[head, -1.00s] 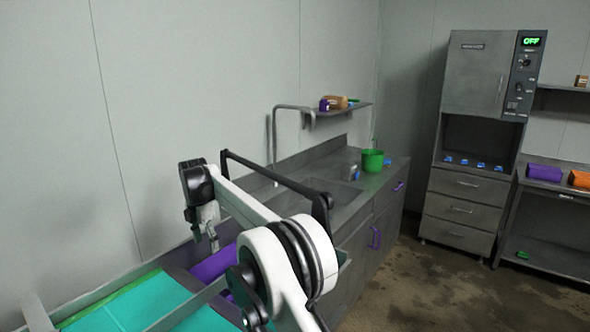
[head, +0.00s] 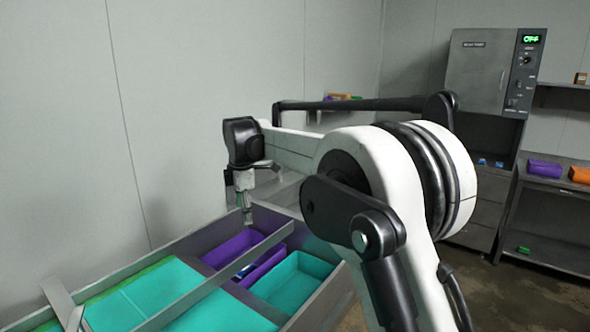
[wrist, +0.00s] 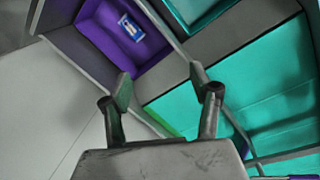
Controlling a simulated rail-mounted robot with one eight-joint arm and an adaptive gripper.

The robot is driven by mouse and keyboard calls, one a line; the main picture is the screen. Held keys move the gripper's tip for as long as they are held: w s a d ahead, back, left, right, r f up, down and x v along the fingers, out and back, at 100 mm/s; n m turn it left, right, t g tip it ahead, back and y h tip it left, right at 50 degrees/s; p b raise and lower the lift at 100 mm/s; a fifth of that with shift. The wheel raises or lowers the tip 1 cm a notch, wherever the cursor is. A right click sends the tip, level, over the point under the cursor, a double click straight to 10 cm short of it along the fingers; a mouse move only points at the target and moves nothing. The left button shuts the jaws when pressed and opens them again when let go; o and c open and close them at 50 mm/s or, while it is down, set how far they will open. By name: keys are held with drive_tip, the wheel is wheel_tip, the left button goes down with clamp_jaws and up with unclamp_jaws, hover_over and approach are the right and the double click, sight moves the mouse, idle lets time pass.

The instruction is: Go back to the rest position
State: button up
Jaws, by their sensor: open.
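My gripper (head: 245,212) hangs from my arm above the back side of a grey-framed rack, near a purple bin. In the wrist view my gripper (wrist: 165,95) is open, its two fingers apart with nothing between them. Beyond the fingers, the purple bin (wrist: 93,32) holds a small blue and white item (wrist: 130,27). The purple bin also shows in the head view (head: 232,246), with the small item (head: 245,270) partly hidden by a rail.
Teal bins (head: 295,283) fill much of the rack, and a grey rail (head: 215,287) crosses above them. A grey autoclave cabinet (head: 485,75) reading OFF stands at the back right. A side table (head: 550,190) carries purple and orange items. My arm hides most of the sink counter.

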drive_tip(key=s+d+r+m+t+b, duration=0.1)
drive_tip(key=s+d+r+m+b, duration=0.1)
drive_tip(key=s+d+m, duration=0.65)
drive_tip(key=s+d+r+m+t+b, duration=0.2)
drive_tip(key=s+d+r+m, duration=0.1)
drive_tip(key=s+d, duration=0.95)
drive_tip(key=s+d+f+m+t+b, duration=0.1)
drive_tip(key=s+d+f+m, duration=0.4)
drive_tip(key=s, duration=0.5)
drive_tip(key=s+d+f+m+t+b, duration=0.1)
drive_tip(key=s+d+f+m+b, duration=0.1)
drive_tip(key=s+d+f+m, duration=0.4)
drive_tip(key=s+d+f, duration=0.2)
drive_tip(key=s+f, duration=0.2)
drive_tip(key=shift+s+d+h, duration=0.3)
drive_tip(key=shift+d, duration=0.05)
